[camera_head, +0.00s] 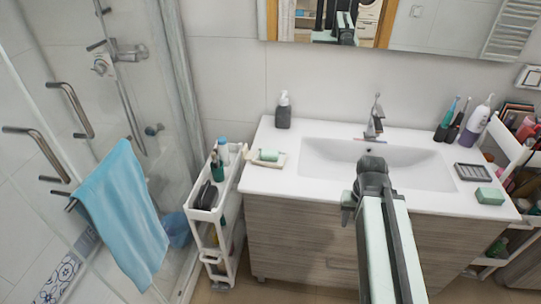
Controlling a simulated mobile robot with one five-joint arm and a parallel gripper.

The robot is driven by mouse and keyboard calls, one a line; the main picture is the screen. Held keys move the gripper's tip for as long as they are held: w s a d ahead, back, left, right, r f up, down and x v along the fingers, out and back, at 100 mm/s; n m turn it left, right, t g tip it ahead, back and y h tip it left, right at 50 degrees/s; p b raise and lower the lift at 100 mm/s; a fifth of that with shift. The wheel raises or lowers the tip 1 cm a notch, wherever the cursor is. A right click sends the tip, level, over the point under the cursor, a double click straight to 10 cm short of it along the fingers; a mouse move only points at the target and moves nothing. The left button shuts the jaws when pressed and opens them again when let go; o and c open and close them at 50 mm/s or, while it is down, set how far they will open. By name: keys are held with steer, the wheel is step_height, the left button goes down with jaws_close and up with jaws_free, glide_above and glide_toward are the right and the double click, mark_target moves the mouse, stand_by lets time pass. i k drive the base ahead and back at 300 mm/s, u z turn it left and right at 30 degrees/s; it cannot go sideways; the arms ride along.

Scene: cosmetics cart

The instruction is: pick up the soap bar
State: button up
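A green soap bar (490,196) lies on the right end of the white sink counter (275,185), near its front edge. A second green bar (268,155) rests on a pale dish at the counter's left end. My arm reaches up from the bottom of the view in front of the basin. The dark end of my arm, with my gripper (350,205), is in front of the basin's front edge, left of the right-hand bar and apart from both bars. Its fingers are not clearly visible, so I cannot tell whether it is open.
A dark ridged tray (471,172) lies behind the right-hand bar. A soap dispenser (283,110), faucet (375,118) and several bottles stand along the back. A white cart (205,215) is at left, and a filled shelf (515,160) at right. A blue towel (122,210) hangs on the shower door.

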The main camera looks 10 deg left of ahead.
mark_target(268, 154)
steer(key=u, duration=5.1)
steer(key=k, duration=0.75)
steer(key=u, duration=0.2)
